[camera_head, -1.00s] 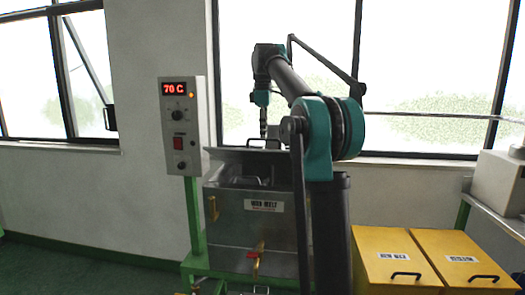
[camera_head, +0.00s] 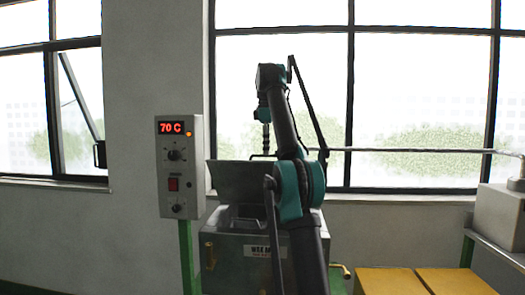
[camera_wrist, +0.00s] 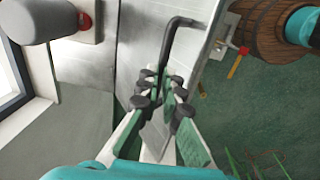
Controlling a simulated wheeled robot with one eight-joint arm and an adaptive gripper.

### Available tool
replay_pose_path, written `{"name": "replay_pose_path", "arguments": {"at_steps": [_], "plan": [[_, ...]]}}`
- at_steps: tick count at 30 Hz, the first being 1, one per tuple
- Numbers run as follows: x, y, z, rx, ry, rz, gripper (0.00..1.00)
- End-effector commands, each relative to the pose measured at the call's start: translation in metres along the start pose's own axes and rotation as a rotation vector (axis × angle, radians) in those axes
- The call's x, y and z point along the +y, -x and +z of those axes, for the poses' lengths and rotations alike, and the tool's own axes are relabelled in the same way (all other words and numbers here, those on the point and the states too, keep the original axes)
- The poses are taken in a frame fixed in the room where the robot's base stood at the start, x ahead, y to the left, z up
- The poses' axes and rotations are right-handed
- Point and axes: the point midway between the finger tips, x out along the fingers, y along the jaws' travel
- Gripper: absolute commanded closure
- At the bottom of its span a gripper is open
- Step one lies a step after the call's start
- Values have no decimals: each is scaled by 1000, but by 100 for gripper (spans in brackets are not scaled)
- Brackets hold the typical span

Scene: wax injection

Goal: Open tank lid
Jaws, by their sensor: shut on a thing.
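The grey metal tank (camera_head: 222,262) stands at the centre of the head view, partly hidden behind my arm. Its lid (camera_head: 235,180) is raised and tilted back steeply, with its inner face towards the head camera and the tank's mouth showing below. My gripper (camera_wrist: 160,88) is shut on the lid's black bar handle (camera_wrist: 168,50) in the wrist view, with fingers on both sides of the bar. In the head view, my gripper (camera_head: 266,143) is behind the top of the lid, its fingertips partly hidden.
A control box (camera_head: 180,167) reading 70 C stands on a green post left of the tank. Yellow bins (camera_head: 385,282) are on the right, near a shelf with a pale machine (camera_head: 500,210). A wooden barrel (camera_wrist: 270,30) shows in the wrist view.

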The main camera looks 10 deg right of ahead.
Motion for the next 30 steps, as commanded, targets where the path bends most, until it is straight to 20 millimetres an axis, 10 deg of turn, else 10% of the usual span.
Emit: {"name": "replay_pose_path", "arguments": {"at_steps": [17, 23, 30], "plan": [[16, -7, 6, -5, -5, 19, 100], [16, -7, 6, -4, -5, 20, 62], [15, -6, 5, -4, -5, 19, 60]]}}
